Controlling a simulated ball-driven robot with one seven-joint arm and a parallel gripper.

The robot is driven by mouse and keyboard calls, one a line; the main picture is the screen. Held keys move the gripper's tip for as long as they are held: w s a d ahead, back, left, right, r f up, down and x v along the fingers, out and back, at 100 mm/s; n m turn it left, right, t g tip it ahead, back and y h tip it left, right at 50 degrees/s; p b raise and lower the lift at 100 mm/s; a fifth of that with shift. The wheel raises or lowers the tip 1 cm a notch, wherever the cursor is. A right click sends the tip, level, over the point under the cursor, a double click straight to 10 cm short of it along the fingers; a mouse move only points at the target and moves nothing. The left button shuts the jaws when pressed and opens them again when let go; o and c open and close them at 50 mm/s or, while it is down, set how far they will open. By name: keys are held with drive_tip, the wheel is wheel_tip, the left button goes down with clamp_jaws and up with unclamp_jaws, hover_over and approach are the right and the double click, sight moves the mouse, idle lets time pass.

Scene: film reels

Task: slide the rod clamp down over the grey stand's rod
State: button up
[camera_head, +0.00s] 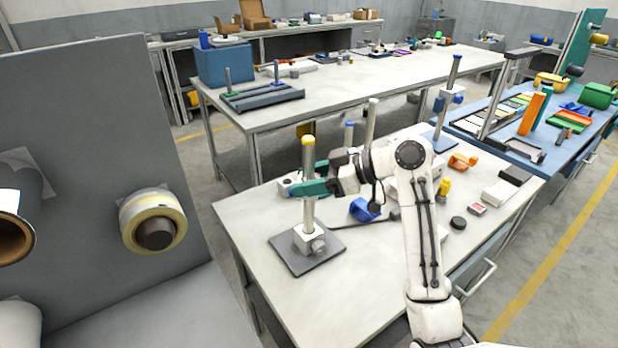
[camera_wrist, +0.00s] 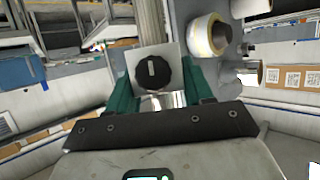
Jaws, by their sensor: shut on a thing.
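The grey stand has a dark flat base (camera_head: 291,262) and an upright metal rod (camera_head: 308,215) with a yellow top (camera_head: 308,140). A silver block with a knob (camera_head: 317,244) sits at the rod's foot. My gripper (camera_head: 305,187), with green fingers, is at the rod, around mid-height. In the wrist view, its fingers are shut on the rod clamp (camera_wrist: 172,52), a grey block with a black knob (camera_wrist: 152,73). A rod (camera_wrist: 150,22) rises directly behind and above the clamp. The head view hides most of the clamp, so I cannot tell whether it encircles the rod.
A blue part (camera_head: 364,209) and a black puck (camera_head: 458,222) lie on the pale table (camera_head: 375,262) to the right. Other rods (camera_head: 372,120) stand behind my arm. A grey panel (camera_head: 95,120) with a tape roll (camera_head: 153,220) stands at the left.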

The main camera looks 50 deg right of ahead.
sight(309, 220)
drive_tip(key=shift+f+b, duration=0.45)
drive_tip(key=shift+f, duration=0.35)
drive_tip(key=shift+f+b, duration=1.65)
drive_tip(key=shift+f, duration=0.85)
drive_tip(key=shift+f, duration=0.1)
drive_tip(key=shift+f+b, duration=1.65)
drive_tip(key=shift+f, duration=0.7)
drive_tip(key=o, duration=1.2)
drive_tip(key=shift+o, duration=0.2)
